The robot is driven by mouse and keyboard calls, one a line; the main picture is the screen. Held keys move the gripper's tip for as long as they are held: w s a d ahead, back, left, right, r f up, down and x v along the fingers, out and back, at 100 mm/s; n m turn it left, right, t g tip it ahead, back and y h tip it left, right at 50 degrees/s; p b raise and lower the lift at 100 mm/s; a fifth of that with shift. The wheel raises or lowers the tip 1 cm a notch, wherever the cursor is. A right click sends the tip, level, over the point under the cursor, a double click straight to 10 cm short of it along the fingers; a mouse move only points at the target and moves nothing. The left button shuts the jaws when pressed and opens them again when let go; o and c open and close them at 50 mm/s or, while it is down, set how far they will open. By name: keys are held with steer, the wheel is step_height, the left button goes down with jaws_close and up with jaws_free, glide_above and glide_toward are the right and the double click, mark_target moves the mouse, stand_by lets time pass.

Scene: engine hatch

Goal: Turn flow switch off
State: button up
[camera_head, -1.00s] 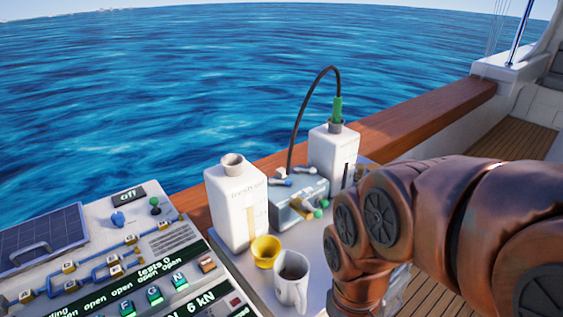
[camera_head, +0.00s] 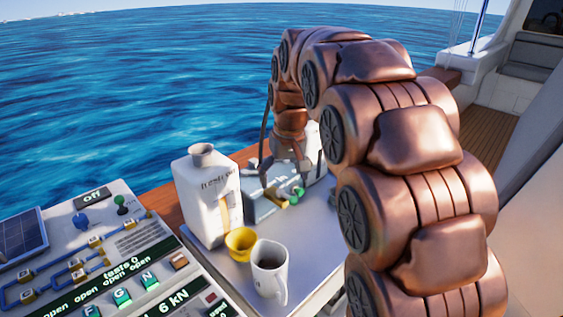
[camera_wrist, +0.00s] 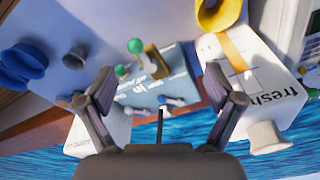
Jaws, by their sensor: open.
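A blue-grey box (camera_head: 262,207) stands on the white table, between a white canister and my arm. In the wrist view the box (camera_wrist: 180,82) carries small levers: a green-knobbed lever (camera_wrist: 135,46) by a yellow bracket (camera_wrist: 157,60), a second green knob (camera_wrist: 121,70), and blue-tipped levers (camera_wrist: 172,101) at its other edge. I cannot read which is the flow switch. My gripper (camera_head: 283,170) points down over the box; its open, empty fingers (camera_wrist: 160,80) show on either side of it in the wrist view. Part of the box is hidden behind my gripper in the head view.
The labelled white canister (camera_head: 205,200), yellow cup (camera_head: 240,244) and white mug (camera_head: 270,272) stand left and in front. A control panel (camera_head: 95,270) lies left. Blue round objects (camera_wrist: 22,65) show in the wrist view.

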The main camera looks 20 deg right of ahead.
mark_target(281, 163)
steer(key=w+d+f+t+b, duration=0.1)
steer(key=w+d, duration=0.2)
steer(key=w, duration=0.4)
steer(key=w+d+f+t+b, duration=0.1)
steer(key=w+d, duration=0.2)
steer(key=w, duration=0.4)
steer(key=w+d+f+b, duration=0.1)
steer(key=w+d, duration=0.2)
steer(key=w, duration=0.4)
steer(key=shift+w+d+f+n+t, duration=0.15)
steer(key=shift+f+n+t, duration=0.15)
steer(key=shift+t, duration=0.1)
steer(key=shift+x, duration=3.8)
steer(key=shift+w, duration=0.1)
steer(key=shift+c, duration=0.4)
steer(key=c, duration=1.1)
